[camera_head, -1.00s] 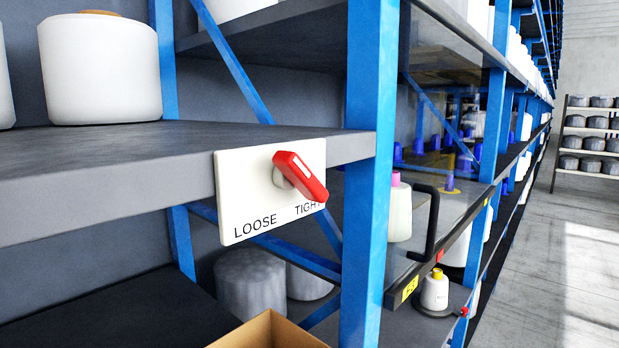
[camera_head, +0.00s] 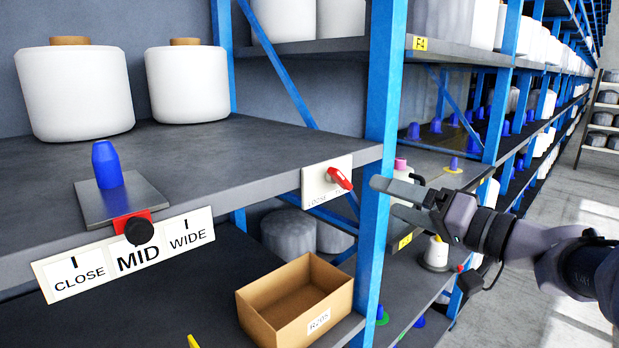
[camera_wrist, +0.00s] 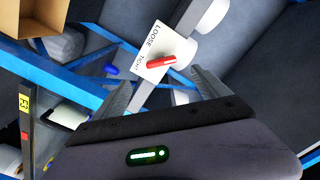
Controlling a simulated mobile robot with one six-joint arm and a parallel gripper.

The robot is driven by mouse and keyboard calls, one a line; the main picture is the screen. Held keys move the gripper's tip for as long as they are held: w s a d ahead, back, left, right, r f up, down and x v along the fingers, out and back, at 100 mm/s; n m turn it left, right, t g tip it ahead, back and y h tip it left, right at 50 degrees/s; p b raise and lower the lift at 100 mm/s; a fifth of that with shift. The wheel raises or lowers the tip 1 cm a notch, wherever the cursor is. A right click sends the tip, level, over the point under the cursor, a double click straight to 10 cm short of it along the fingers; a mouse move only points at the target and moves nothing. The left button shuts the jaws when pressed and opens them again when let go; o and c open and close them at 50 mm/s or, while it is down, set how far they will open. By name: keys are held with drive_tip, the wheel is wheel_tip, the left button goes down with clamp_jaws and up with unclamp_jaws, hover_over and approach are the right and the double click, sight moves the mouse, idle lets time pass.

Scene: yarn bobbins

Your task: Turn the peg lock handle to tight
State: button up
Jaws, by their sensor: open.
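The red lock handle (camera_head: 340,179) sits on a white plate (camera_head: 314,191) on the shelf's front edge, left of a blue post. It slants down to the right in the head view. In the wrist view the handle (camera_wrist: 161,62) lies beside the word TIGHT, with LOOSE farther off; its exact setting is unclear. My gripper (camera_head: 385,197) is open and empty, just right of the handle and apart from it. In the wrist view my gripper (camera_wrist: 163,92) has its fingers spread, with the handle between and beyond the tips.
A blue post (camera_head: 381,110) stands close by my fingertips. An open cardboard box (camera_head: 318,314) is below the plate. A black knob (camera_head: 138,231) with a CLOSE, MID, WIDE label is at left. White bobbins (camera_head: 75,92) stand on the shelf. Free floor (camera_head: 565,215) is at right.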

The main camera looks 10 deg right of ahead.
sight(344, 183)
drive_tip(key=p+x, duration=0.1)
drive_tip(key=x, duration=1)
drive_tip(key=shift+w+a+p, duration=0.25)
drive_tip(key=shift+a+p, duration=0.05)
drive_tip(key=shift+p, duration=0.05)
drive_tip(key=shift+c, duration=0.3)
drive_tip(key=c, duration=1.3)
